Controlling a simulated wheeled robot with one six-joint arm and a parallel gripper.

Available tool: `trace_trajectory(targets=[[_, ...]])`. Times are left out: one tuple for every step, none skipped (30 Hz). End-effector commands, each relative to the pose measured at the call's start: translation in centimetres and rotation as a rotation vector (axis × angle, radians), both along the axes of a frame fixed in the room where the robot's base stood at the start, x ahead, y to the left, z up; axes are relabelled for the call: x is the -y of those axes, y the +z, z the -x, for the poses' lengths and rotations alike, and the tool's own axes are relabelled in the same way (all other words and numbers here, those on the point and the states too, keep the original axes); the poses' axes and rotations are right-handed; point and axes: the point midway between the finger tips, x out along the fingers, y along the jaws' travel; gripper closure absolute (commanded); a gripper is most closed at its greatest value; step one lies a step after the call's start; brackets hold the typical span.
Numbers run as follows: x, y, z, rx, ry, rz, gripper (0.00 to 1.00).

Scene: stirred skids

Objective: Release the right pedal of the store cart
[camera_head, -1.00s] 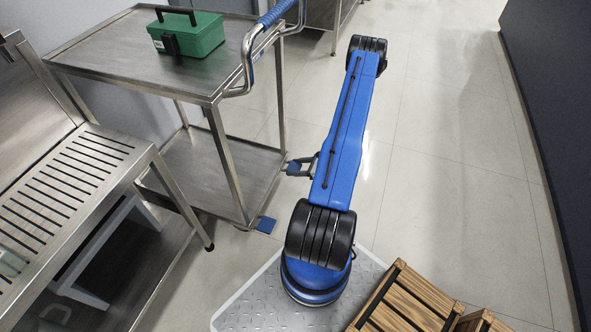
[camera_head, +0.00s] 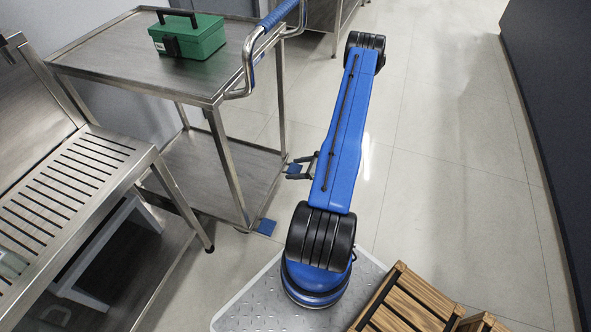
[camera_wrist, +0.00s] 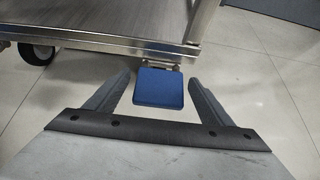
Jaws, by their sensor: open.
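The store cart (camera_head: 150,62) is a steel two-shelf trolley with a blue-gripped push handle (camera_head: 276,14). The right pedal (camera_head: 294,171) is a small blue plate low at the cart's far handle-end corner. In the wrist view this pedal (camera_wrist: 159,90) sticks out from under the lower shelf. My gripper (camera_wrist: 159,78) is open, with one finger on each side of the pedal and a visible gap at both sides. In the head view my gripper (camera_head: 303,166) is small and partly hidden by my arm. Another blue pedal (camera_head: 265,226) is at the near corner.
A green toolbox (camera_head: 188,35) stands on the cart's top. A slotted steel bench (camera_head: 60,185) is close at the left. A wooden slatted crate (camera_head: 415,300) stands at the lower right. The tiled floor right of my arm is clear up to a dark wall (camera_head: 550,120).

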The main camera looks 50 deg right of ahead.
Motion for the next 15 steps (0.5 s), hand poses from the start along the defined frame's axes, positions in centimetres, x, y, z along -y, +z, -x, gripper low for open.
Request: trace_trajectory(targets=[[0.0, 0.0, 0.0, 0.0, 0.0, 0.0, 0.25], [0.0, 0.0, 0.0, 0.0, 0.0, 0.0, 0.25], [0.1, 0.1, 0.1, 0.0, -0.001, 0.0, 0.25], [0.1, 0.2, 0.2, 0.0, -0.001, 0.0, 0.25], [0.2, 0.3, 0.4, 0.0, -0.001, 0.0, 0.25], [0.3, 0.4, 0.7, 0.0, -0.001, 0.0, 0.25], [0.4, 0.6, 0.9, 0.0, -0.001, 0.0, 0.25], [0.6, 0.8, 1.2, 0.001, -0.002, 0.001, 0.25], [0.8, 1.1, 1.7, 0.001, -0.003, 0.001, 0.25], [1.0, 1.4, 2.1, 0.001, -0.003, 0.002, 0.25], [1.2, 1.7, 2.5, 0.001, -0.003, 0.003, 0.25], [1.5, 2.1, 3.2, 0.001, -0.003, 0.002, 0.25], [1.7, 2.4, 3.6, 0.001, -0.003, 0.002, 0.25], [1.8, 2.7, 4.1, 0.001, -0.003, 0.001, 0.25], [2.1, 3.1, 4.8, 0.001, -0.005, 0.002, 0.25]])
